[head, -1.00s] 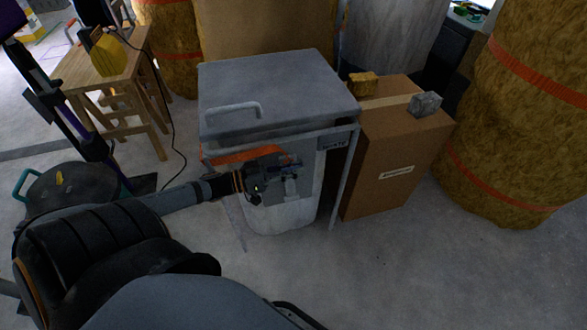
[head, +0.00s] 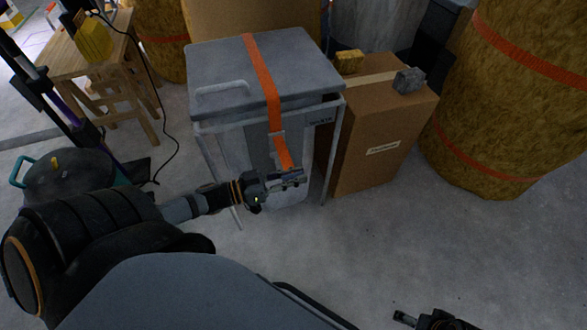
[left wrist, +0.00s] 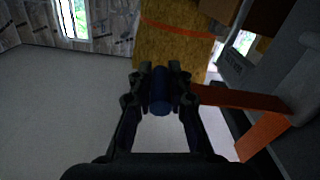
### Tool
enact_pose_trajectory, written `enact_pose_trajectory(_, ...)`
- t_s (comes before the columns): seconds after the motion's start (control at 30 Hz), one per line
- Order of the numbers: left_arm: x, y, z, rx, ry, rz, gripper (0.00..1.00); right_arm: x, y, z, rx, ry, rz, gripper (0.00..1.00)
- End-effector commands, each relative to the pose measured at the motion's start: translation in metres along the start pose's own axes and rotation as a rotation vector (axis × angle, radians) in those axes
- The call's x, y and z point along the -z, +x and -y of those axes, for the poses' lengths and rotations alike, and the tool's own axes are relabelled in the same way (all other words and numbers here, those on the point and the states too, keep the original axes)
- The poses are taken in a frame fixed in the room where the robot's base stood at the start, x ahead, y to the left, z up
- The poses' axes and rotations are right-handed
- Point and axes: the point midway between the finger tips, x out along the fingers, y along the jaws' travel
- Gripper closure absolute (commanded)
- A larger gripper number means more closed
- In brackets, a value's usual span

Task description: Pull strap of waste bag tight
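The grey lidded waste container (head: 225,65) stands in a metal frame in the middle of the head view. An orange strap (head: 260,80) runs straight over its lid, down the front through a light buckle (head: 277,140), to my left gripper (head: 290,180). In the left wrist view the strap (left wrist: 240,99) comes from the right to the fingers. My left gripper (left wrist: 160,90) is closed around a dark blue cylindrical handle (left wrist: 160,105) at the strap's end. Most of the bag is hidden. My right gripper (head: 412,319) is partly cut off at the bottom; its opening is unclear.
A large strapped bale (head: 500,110) stands further right. A wooden stool (head: 105,60) is at upper left.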

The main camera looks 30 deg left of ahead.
Motion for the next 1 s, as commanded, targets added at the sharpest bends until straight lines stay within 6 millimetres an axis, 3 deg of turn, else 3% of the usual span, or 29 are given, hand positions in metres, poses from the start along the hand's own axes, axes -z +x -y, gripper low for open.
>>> enact_pose_trajectory(0.03, -0.002, -0.001, -0.002, -0.005, 0.001, 0.002, 0.77, 0.0, 0.0, 0.0, 0.0, 0.0, -0.001, 0.18)
enact_pose_trajectory(0.17, -0.001, -0.001, -0.001, -0.003, 0.0, 0.001, 0.6, 0.0, 0.0, 0.0, 0.0, 0.0, -0.001, 0.18)
enact_pose_trajectory(0.57, -0.001, -0.005, -0.001, -0.005, -0.002, 0.003, 0.6, -0.001, 0.001, 0.0, 0.001, 0.001, 0.001, 0.18)
enact_pose_trajectory(1.0, -0.003, -0.059, -0.003, -0.014, -0.004, 0.011, 0.6, -0.001, 0.0, 0.0, 0.001, 0.0, 0.0, 0.18)
